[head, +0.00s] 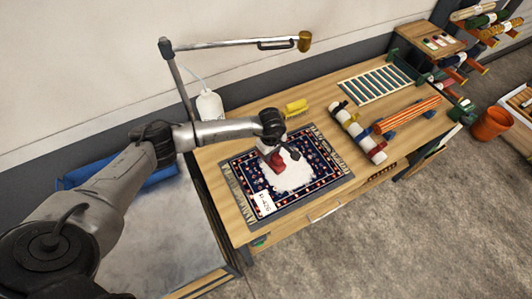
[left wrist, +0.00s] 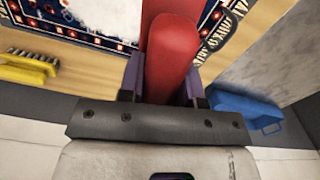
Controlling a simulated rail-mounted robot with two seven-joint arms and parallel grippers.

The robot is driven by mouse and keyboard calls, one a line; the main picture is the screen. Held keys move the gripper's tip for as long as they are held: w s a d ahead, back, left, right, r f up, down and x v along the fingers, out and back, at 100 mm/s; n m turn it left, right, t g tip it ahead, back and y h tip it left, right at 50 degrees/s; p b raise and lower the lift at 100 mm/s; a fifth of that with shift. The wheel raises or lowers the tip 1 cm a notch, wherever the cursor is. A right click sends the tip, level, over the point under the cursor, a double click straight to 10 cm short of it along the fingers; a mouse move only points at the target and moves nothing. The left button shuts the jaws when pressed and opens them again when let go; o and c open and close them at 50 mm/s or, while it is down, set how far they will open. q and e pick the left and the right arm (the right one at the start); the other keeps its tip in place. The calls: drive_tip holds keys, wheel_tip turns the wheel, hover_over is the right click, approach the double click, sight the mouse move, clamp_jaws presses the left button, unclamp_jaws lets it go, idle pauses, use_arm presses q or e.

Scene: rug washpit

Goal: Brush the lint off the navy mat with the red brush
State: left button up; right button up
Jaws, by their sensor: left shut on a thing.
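The navy mat (head: 327,168) lies flat on the wooden table, with a patterned red and white border and fringed ends. A white patch of lint (head: 293,180) covers its middle. My left gripper (head: 277,148) is over the mat, shut on the red brush (head: 275,163). The brush's red handle (left wrist: 172,55) shows between the fingers in the left wrist view, with lint (left wrist: 105,15) beside it. The brush's bristles are hidden, so I cannot tell whether they touch the lint. My right gripper is not in view.
A yellow brush (head: 296,107) lies behind the mat. A white tag (head: 265,202) lies on the mat's front left corner. Rolled textiles (head: 358,132) lie to the right, beside a slatted rack (head: 377,82). A lamp arm (head: 240,43) stands behind, with a white bottle (head: 209,105).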

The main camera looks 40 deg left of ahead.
use_arm(q)
drive_tip(key=shift+w+d+m, duration=0.1)
drive_tip(key=shift+w+m, duration=0.1)
drive_tip(key=shift+m, duration=0.3)
drive_tip(key=shift+s+f+m, duration=0.1)
drive_tip(key=shift+m, duration=0.5)
drive_tip(key=shift+f+b, duration=1.45)
drive_tip(key=shift+f, duration=0.9)
